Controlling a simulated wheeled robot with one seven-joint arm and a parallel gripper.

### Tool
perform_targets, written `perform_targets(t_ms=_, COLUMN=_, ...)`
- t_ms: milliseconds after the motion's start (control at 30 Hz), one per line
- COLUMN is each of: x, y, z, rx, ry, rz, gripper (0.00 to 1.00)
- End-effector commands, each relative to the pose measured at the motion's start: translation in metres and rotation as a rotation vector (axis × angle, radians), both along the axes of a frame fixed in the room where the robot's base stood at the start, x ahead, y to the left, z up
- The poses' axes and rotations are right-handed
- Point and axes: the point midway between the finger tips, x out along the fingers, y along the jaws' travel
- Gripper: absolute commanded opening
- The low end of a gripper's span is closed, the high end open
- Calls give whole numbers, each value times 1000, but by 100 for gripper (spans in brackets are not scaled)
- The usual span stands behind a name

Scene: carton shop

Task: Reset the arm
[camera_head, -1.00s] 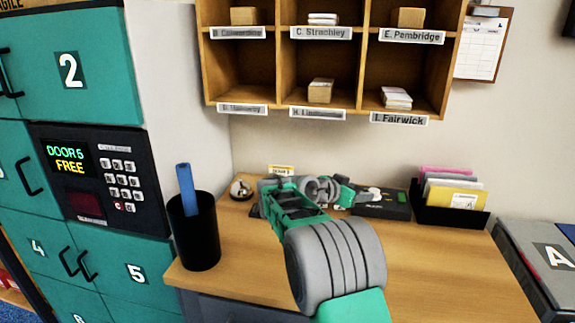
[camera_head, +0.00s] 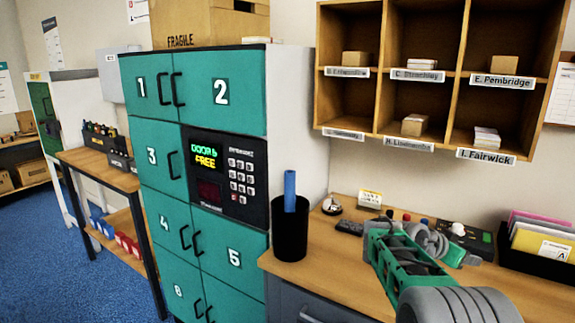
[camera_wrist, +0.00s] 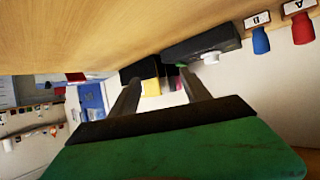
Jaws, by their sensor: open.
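My green and grey arm (camera_head: 410,255) reaches over the wooden counter (camera_head: 330,262) from the lower right of the head view. Its end is folded and partly hidden behind its own links, so the fingers are hard to make out there. In the wrist view my gripper (camera_wrist: 158,84) shows two dark fingers spread apart with nothing between them. The wrist picture is turned over, with the wooden surface at the top. My gripper appears clear of the things on the counter.
A black pen cup (camera_head: 290,232) with a blue stick stands at the counter's left end. A black file holder (camera_head: 535,262) stands at the right. Teal lockers (camera_head: 232,245) are at left, and wooden pigeonholes (camera_head: 378,100) hang above. Blue floor (camera_head: 100,285) lies open at lower left.

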Motion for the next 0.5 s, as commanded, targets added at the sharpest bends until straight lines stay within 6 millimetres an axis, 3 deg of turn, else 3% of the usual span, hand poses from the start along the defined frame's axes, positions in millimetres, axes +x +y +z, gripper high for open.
perform_targets(t_ms=267, x=-12, y=55, z=6, rx=135, ry=99, rz=177, gripper=56)
perform_targets(t_ms=500, x=-57, y=142, z=5, rx=299, ry=267, rz=456, gripper=56)
